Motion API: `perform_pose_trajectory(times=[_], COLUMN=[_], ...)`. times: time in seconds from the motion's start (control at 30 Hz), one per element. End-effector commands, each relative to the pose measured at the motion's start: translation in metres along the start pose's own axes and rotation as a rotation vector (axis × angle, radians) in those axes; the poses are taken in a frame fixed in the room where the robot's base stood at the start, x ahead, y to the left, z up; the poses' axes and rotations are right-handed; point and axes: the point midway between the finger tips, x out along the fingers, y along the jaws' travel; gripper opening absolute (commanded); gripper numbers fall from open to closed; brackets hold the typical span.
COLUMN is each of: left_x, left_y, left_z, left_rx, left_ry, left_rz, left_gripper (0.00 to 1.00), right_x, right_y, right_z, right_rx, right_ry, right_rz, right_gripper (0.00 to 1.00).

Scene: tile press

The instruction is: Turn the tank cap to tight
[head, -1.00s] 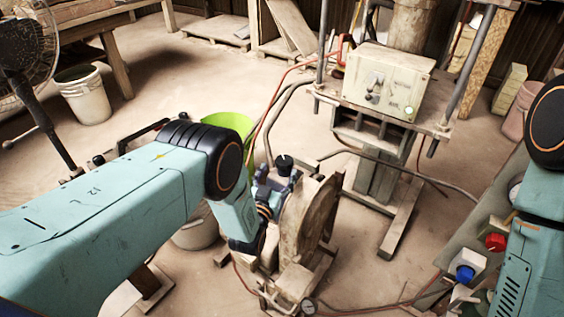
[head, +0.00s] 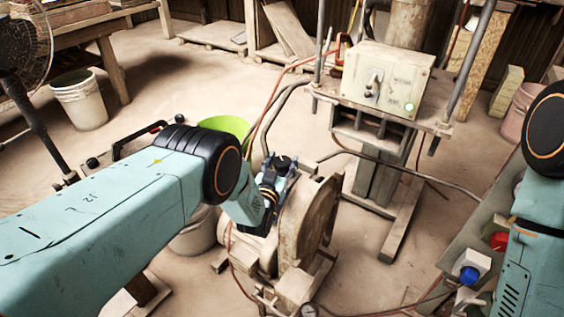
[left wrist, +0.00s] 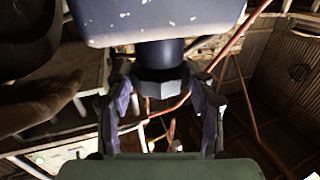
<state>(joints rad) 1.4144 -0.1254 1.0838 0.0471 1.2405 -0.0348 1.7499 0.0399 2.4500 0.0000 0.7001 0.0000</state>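The tank cap (head: 283,162) is a small black round knob on top of the worn, rusty machine (head: 308,218) in the middle of the head view. My left gripper (head: 280,168) reaches it from the left. Its blue-grey fingers stand on either side of the cap; contact cannot be made out. In the left wrist view the fingers of my left gripper (left wrist: 160,142) are spread apart, with background showing between them. A dark green surface at the bottom edge there is unclear. My right arm is at the right edge; its gripper is out of view.
A press stand with a beige control box (head: 388,78) stands behind the machine. A bright green bucket (head: 228,127) is behind my left arm. A panel with a red knob (head: 498,240) and a blue knob (head: 469,275) is at lower right. Hoses cross the floor.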

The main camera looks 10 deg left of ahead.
Motion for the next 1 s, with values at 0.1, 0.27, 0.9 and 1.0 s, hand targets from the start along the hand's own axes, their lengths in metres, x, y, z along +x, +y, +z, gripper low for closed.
perform_pose_trajectory(times=[0.1, 0.27, 0.9, 1.0], left_x=[0.0, 0.0, 0.0, 0.0], left_y=[0.0, 0.0, -0.003, -0.004], left_z=[0.0, 0.0, 0.002, 0.003], left_rx=[0.0, 0.0, 0.001, 0.001], left_ry=[0.0, 0.0, -0.001, 0.0], left_rz=[0.0, 0.0, 0.154, 0.234], left_gripper=[0.41, 0.28, 0.17, 0.17], right_x=[0.0, 0.0, 0.011, 0.018], right_y=[0.0, 0.0, 0.0, 0.0], right_z=[0.0, 0.0, 0.0, 0.0], right_rx=[0.0, 0.0, 0.0, 0.0], right_ry=[0.0, 0.0, 0.0, 0.0], right_rz=[0.0, 0.0, 0.0, 0.0], right_gripper=[0.4, 0.4, 0.4, 0.4])
